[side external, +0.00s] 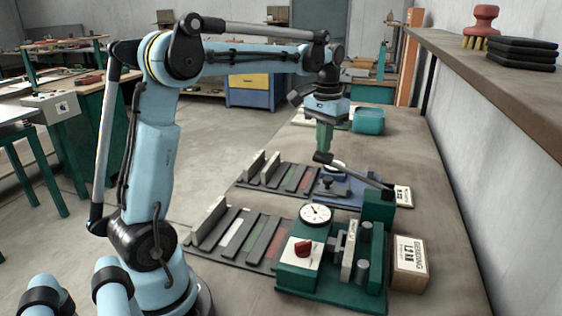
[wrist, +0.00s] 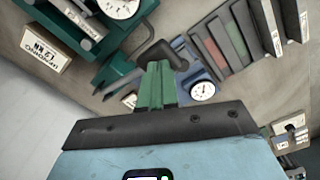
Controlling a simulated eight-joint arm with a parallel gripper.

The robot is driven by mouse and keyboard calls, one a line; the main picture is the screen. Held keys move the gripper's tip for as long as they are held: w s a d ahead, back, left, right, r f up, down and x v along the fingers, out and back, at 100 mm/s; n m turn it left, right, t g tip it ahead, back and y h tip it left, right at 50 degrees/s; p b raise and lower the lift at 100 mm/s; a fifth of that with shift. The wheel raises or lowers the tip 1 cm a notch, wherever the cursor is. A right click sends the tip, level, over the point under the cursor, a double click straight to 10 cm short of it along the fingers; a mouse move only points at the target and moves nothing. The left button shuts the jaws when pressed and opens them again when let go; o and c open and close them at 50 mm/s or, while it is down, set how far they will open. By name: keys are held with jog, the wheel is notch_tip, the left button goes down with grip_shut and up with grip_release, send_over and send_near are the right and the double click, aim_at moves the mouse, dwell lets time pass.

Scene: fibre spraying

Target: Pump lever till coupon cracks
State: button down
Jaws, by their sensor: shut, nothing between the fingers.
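The green bench press (side external: 290,280) stands at the front of the bench, with a white dial (side external: 317,213) and a red knob (side external: 303,247). Its lever (side external: 355,173) slants up leftward from a green post to a dark grip; the lever grip also shows in the wrist view (wrist: 158,50). A pale upright piece (side external: 348,252), perhaps the coupon, sits among the press's grey cylinders; I see no clear crack. My gripper (side external: 323,150) points down, its green fingers shut and empty, with tips at the lever's grip. In the wrist view the fingertips (wrist: 157,64) overlap the grip; contact is unclear.
A blue device (side external: 335,190) with its own dial stands behind the press. Racks of grey, red, green and white strips (side external: 235,238) lie to the left. A labelled block (side external: 410,264) is right of the press. A teal bin (side external: 369,120) sits farther back. A shelf (side external: 480,70) runs along the right wall.

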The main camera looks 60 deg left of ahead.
aim_at(322, 164)
jog(key=shift+f, duration=3.25)
jog(key=shift+r, duration=3.3)
jog(key=shift+f, duration=0.1)
